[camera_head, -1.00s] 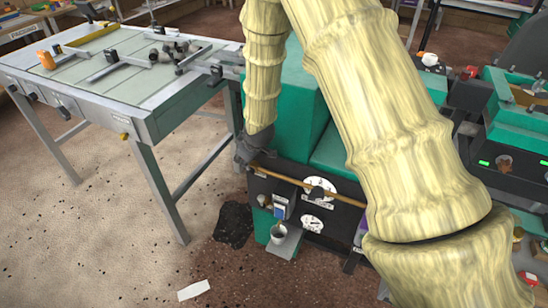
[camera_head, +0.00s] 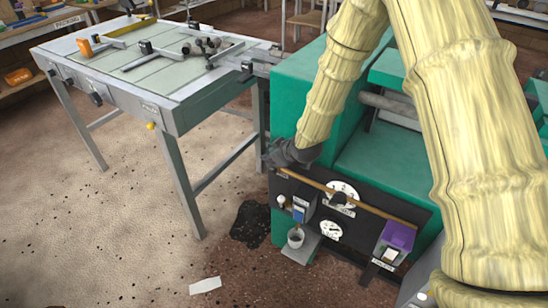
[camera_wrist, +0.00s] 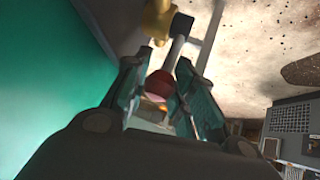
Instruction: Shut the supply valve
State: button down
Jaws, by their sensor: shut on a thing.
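In the wrist view, my gripper (camera_wrist: 161,72) has its two teal-padded fingers closed around a red grip (camera_wrist: 160,86). The red grip ends a grey lever (camera_wrist: 176,50) that runs up to a dark cap. A brass fitting (camera_wrist: 157,20), which looks like the supply valve's body, is just beyond the fingertips. In the head view, my dark wrist (camera_head: 290,154) is at the left end of the green machine (camera_head: 390,160). The fingers and the valve are hidden there, behind my wrist and the machine.
A grey-legged table (camera_head: 160,75) with metal rails stands left of the machine. Dials, a brass bar (camera_head: 350,197) and a purple box (camera_head: 399,236) are on the machine's front. A dark spill (camera_head: 251,224) and white paper (camera_head: 205,285) lie on the floor. Floor at left is open.

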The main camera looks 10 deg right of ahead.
jog(key=c, duration=1.4)
grip_release()
jog(key=shift+c, duration=0.2)
jog(key=shift+d, duration=0.1)
jog(key=v, duration=1.2)
jog(key=s+d+f+m+g+h+p, duration=0.1)
jog(key=s+d+f+m+g, duration=0.15)
jog(key=s+f, duration=0.8)
jog(key=s+d+f+m+g+h+p, duration=0.1)
jog(key=s+d+f+m, duration=0.1)
jog(key=s+f, duration=0.4)
jog(key=s+d+f+m+g+h+p, duration=0.1)
jog(key=s+f, duration=0.4)
jog(key=s, duration=0.9)
jog(key=s+d+f+m+g+h, duration=0.1)
jog(key=s+d+f+m+g, duration=0.2)
jog(key=s+f, duration=0.3)
jog(key=s, duration=0.4)
jog(key=shift+d+f+p, duration=0.2)
jog(key=shift+f+p, duration=0.2)
